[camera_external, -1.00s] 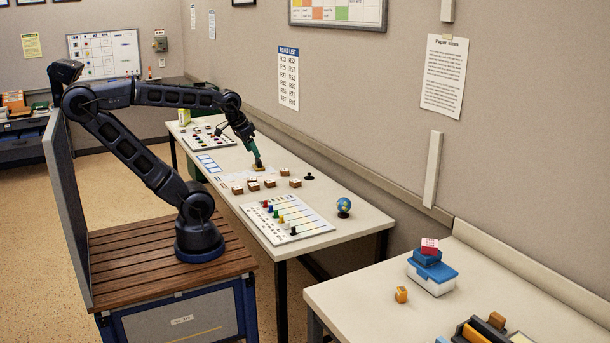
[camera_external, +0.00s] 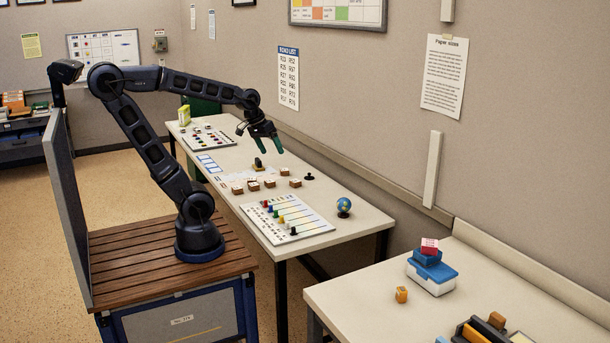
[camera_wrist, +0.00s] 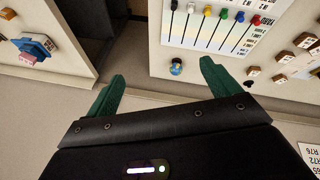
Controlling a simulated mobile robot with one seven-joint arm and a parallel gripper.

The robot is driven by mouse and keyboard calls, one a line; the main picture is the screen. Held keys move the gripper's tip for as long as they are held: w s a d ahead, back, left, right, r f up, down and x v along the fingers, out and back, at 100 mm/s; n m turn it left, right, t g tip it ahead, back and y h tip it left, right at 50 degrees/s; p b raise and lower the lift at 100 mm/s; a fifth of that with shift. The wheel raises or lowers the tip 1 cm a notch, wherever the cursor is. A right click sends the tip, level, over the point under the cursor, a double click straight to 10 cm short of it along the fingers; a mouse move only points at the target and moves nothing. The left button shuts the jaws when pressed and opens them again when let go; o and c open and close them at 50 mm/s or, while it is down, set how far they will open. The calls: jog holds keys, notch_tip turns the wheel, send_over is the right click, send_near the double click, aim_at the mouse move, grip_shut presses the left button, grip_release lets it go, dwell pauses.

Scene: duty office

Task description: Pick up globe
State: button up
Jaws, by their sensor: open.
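The globe (camera_external: 344,206) is a small blue and green ball on a dark base. It stands near the right end of the long table, and nothing touches it. In the wrist view the globe (camera_wrist: 177,66) shows at the table edge, beyond and between my fingertips. My gripper (camera_external: 268,148) has green fingers and is open and empty. It hangs above the long table, to the left of the globe and apart from it. In the wrist view my gripper (camera_wrist: 160,78) shows its two fingers spread wide.
A white board with coloured pegs (camera_external: 287,218) lies left of the globe. Several small brown-and-white blocks (camera_external: 270,184) and a black knob (camera_external: 309,177) stand farther along. The wall (camera_external: 370,150) runs close behind the table. A second table (camera_external: 350,292) stands at right, past a gap.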

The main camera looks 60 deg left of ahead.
jog(key=w+f+n+h, duration=0.1)
jog(key=w+f+n, duration=0.2)
jog(key=w+n, duration=0.55)
jog(key=n, duration=1.4)
send_over(341, 199)
jog(key=s+a, duration=0.1)
jog(key=s, duration=0.2)
notch_tip(341, 199, down, 24)
jog(key=x, duration=0.5)
jog(key=shift+w+a+f, duration=0.1)
jog(key=shift+w, duration=0.05)
jog(key=shift+w+a+x, duration=0.1)
jog(key=shift+w+x, duration=0.05)
jog(key=shift+x, duration=1.15)
jog(key=shift+w+a+x, duration=0.1)
jog(key=shift+a+x, duration=0.05)
jog(key=shift+x, duration=1.15)
jog(key=shift+c, duration=0.2)
jog(key=c, duration=1.1)
